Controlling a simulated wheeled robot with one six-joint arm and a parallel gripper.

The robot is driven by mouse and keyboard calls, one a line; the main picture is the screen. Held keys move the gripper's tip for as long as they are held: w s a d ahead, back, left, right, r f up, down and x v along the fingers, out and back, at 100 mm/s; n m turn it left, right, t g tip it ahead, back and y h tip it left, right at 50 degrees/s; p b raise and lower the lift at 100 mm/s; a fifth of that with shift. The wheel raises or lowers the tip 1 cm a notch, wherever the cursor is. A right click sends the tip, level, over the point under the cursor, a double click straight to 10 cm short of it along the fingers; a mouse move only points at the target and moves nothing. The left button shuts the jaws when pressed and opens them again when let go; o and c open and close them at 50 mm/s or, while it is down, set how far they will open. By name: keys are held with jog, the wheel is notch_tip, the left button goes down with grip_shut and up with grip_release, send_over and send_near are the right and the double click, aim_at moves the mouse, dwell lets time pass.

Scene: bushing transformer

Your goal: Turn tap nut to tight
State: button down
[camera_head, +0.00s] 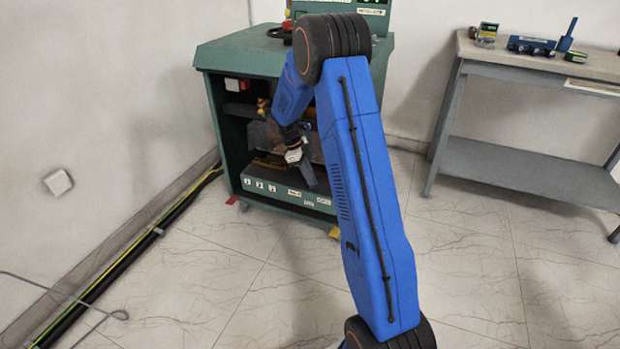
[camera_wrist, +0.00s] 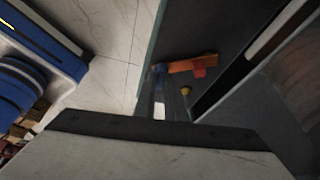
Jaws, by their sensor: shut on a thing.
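The cabinet (camera_head: 225,150) has a dark open front, and my gripper (camera_head: 308,175) reaches into its lower part. In the wrist view my narrow grey fingers (camera_wrist: 163,82) are close together and shut on a small dark part, which I take for the tap nut. The fingers hide most of it, and its turn position cannot be told. An orange bar (camera_wrist: 208,58) with a red block (camera_wrist: 199,71) extends right from the fingertips. A small yellow knob (camera_wrist: 186,90) is just right of the fingers. In the head view the nut cannot be made out.
A numbered green panel (camera_head: 285,190) lies along the cabinet's bottom front. A red and yellow fitting (camera_head: 262,106) is inside, higher up. A grey table (camera_head: 540,65) with tools stands at the right. Black and yellow cables (camera_head: 150,240) run along the left wall. The tiled floor between is clear.

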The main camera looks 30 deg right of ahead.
dwell(0.3)
jog(key=c, duration=1.8)
grip_release()
jog(key=v, duration=1.7)
jog(key=shift+d+r, duration=0.1)
jog(key=shift+r, duration=0.15)
